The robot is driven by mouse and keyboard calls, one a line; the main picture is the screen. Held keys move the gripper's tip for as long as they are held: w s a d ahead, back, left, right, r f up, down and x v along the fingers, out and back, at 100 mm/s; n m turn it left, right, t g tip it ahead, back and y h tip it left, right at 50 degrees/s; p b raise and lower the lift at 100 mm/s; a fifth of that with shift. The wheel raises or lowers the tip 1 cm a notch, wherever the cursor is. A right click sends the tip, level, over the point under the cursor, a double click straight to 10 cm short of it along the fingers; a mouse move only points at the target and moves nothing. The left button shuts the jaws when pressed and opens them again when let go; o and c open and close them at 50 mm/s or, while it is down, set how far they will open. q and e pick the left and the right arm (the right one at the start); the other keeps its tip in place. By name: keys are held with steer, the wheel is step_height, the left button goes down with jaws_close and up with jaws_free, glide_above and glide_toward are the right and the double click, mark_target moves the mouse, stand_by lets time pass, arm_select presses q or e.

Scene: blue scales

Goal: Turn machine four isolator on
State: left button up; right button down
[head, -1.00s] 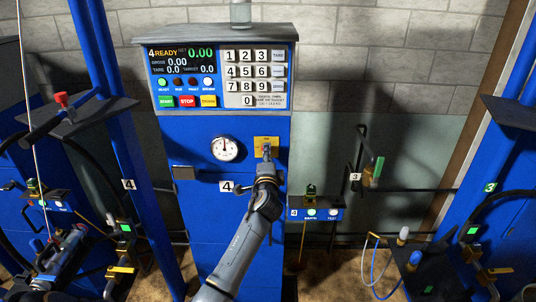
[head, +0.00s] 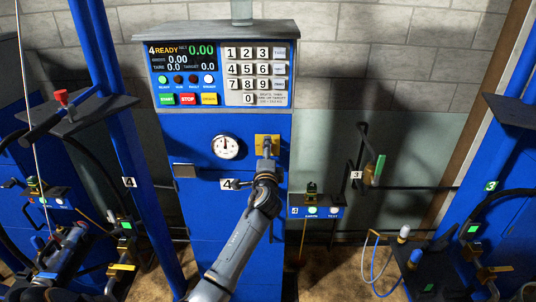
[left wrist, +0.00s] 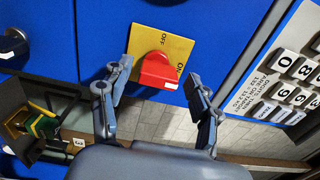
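The isolator of machine four is a red rotary knob (left wrist: 155,70) on a yellow plate (left wrist: 172,46) marked OFF and ON. In the head view the plate (head: 267,141) is on the blue front of machine four, right of the round gauge. My left gripper (left wrist: 158,72) is open, with one finger on each side of the knob and gaps visible, so it appears apart from it. In the head view the left gripper (head: 267,159) covers the lower plate and hides the knob. I cannot tell the knob's exact setting.
Above the isolator is the control panel with its display (head: 182,57) and keypad (head: 256,70). The gauge (head: 225,146) and a small latch (head: 234,184) are to the left. A small box labelled 4 (head: 317,212) is lower right. Machine three (head: 505,165) stands far right.

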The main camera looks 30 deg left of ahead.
arm_select(q)
steer(key=v, duration=1.2)
steer(key=shift+s, duration=0.1)
